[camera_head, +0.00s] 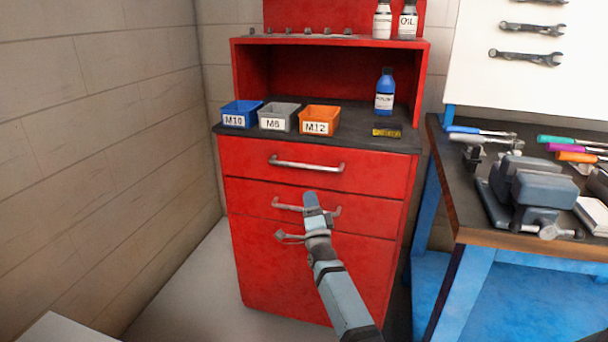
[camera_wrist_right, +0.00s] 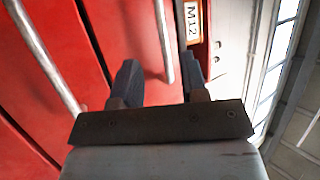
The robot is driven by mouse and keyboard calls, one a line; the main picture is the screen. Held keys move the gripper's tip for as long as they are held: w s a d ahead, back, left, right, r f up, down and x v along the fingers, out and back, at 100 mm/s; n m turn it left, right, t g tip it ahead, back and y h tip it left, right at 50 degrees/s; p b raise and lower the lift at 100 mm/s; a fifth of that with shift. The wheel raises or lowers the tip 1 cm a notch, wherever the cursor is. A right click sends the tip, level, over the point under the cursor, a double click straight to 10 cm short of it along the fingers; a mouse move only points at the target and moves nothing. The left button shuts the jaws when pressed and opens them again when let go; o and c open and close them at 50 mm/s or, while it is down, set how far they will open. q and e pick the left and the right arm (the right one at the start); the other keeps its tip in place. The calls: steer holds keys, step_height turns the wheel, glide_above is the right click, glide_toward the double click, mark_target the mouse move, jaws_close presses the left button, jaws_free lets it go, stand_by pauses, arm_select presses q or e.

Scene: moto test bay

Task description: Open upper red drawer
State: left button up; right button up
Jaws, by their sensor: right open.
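The upper red drawer (camera_head: 260,180) is shut in the red cabinet, with a silver bar handle (camera_head: 306,165). My right gripper (camera_head: 312,197) shows in front of the lower drawer's handle (camera_head: 285,207), below the upper handle in the picture. In the right wrist view the gripper (camera_wrist_right: 162,72) is open and empty, its dark fingers pointing at the cabinet front. The upper handle (camera_wrist_right: 163,40) lines up with the gap between the fingers there, apparently beyond them; contact cannot be told. The lower handle (camera_wrist_right: 45,55) lies to the left. My left gripper is out of view.
On the cabinet top stand blue (camera_head: 241,113), grey (camera_head: 278,116) and orange (camera_head: 319,119) bins and a blue bottle (camera_head: 385,92). A blue workbench with a vise (camera_head: 530,190) stands close on the right. A wall is on the left; some floor (camera_head: 185,290) is clear.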

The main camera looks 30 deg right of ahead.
mark_target(304, 166)
steer(key=b+x, duration=0.2)
steer(key=x, duration=1)
steer(key=shift+w, duration=0.1)
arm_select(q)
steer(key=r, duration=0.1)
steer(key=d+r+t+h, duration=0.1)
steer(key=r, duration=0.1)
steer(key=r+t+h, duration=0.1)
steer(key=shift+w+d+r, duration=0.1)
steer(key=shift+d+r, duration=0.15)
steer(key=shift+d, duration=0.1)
arm_select(e)
steer(key=shift+r, duration=0.1)
jaws_close()
